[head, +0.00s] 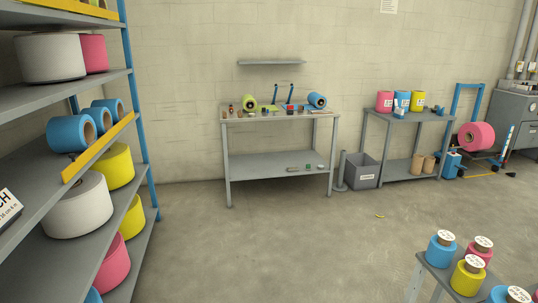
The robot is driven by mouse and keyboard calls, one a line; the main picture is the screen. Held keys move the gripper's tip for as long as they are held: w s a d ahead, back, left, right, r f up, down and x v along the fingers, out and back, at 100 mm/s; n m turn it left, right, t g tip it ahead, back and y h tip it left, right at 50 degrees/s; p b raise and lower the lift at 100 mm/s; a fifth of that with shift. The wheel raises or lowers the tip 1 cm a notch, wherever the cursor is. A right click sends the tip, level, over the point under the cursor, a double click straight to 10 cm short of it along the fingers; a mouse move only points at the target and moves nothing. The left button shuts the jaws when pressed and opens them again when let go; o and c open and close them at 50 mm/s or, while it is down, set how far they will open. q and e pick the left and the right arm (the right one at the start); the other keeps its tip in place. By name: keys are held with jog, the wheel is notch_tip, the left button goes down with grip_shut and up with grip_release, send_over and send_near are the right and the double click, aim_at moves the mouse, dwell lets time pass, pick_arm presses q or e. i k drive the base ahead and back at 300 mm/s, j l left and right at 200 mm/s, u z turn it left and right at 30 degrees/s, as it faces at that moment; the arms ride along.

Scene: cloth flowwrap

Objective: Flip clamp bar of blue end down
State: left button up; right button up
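A workbench (232,118) stands against the back wall, far from me. The right one is nearer the blue roll and looks raised and slightly tilted. A red item and small blue parts (291,107) sit at its foot, too small to make out. Neither of my grippers is in view.
A shelf rack (139,130) with large rolls fills the left. A small table (428,262) with labelled rolls stands at front right. A grey bin (363,171) and post (341,171) stand right of the workbench.

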aim_at(290, 94)
jog(key=i+j+u, duration=0.35)
jog(key=i, duration=0.65)
jog(key=i+u, duration=0.3)
jog(key=i, duration=2.95)
jog(key=i+z, duration=0.2)
jog(key=i, duration=0.2)
jog(key=i+j+z, duration=0.15)
jog(key=i, duration=0.3)
jog(key=i+j+z, duration=0.2)
jog(key=i, duration=0.2)
jog(key=i+j+z, duration=0.15)
jog(key=i, duration=0.25)
jog(key=j, duration=0.05)
